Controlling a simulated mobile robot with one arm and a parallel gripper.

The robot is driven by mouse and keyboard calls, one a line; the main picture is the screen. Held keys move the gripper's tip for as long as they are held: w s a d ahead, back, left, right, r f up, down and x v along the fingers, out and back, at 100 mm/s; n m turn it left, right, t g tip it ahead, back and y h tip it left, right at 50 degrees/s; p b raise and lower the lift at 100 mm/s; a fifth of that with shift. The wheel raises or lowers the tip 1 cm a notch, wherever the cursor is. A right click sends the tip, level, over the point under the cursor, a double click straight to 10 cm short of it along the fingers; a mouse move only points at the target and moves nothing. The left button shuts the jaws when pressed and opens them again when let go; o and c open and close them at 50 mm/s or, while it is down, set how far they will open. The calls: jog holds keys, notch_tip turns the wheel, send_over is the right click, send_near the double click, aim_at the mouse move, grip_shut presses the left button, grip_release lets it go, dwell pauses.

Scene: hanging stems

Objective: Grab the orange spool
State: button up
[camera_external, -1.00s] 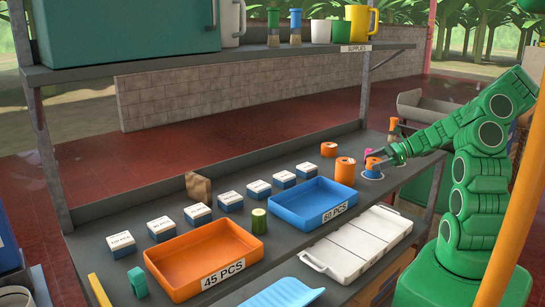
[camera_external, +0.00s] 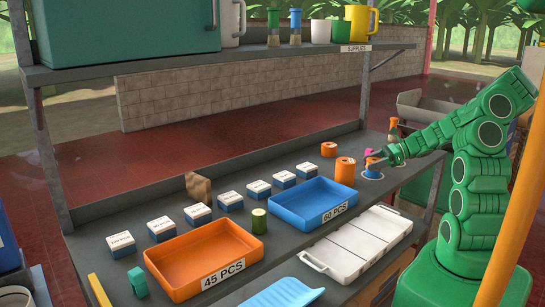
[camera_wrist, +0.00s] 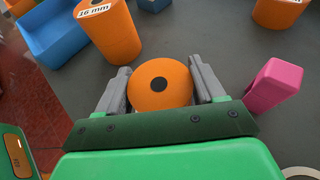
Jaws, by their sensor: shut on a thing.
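The orange spool (camera_wrist: 158,88), round with a dark centre hole, sits between the two grey fingers of my gripper (camera_wrist: 162,92) in the wrist view. The fingers are shut on it from both sides. In the external view my gripper (camera_external: 376,161) is low over the right end of the bench. It partly covers the spool there, where a little orange shows above a blue part. I cannot tell whether the spool is clear of the bench.
A pink block (camera_wrist: 274,86) stands close to the right finger. An orange cylinder marked 16 mm (camera_wrist: 108,30) is near on the left. A blue tray (camera_external: 312,203), an orange tray (camera_external: 205,257) and several small boxes fill the bench to the left.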

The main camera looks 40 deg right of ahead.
aim_at(373, 159)
jog(key=shift+r, duration=0.45)
notch_tip(373, 159, up, 2)
jog(key=shift+r, duration=0.1)
jog(key=s+a+r, duration=0.2)
jog(key=s+r, duration=0.3)
jog(key=s, duration=0.1)
jog(key=s+a+r, duration=0.3)
jog(key=s+r, duration=0.1)
jog(key=s, duration=0.3)
jog(key=shift+a+r, duration=0.25)
jog(key=shift+r, duration=0.15)
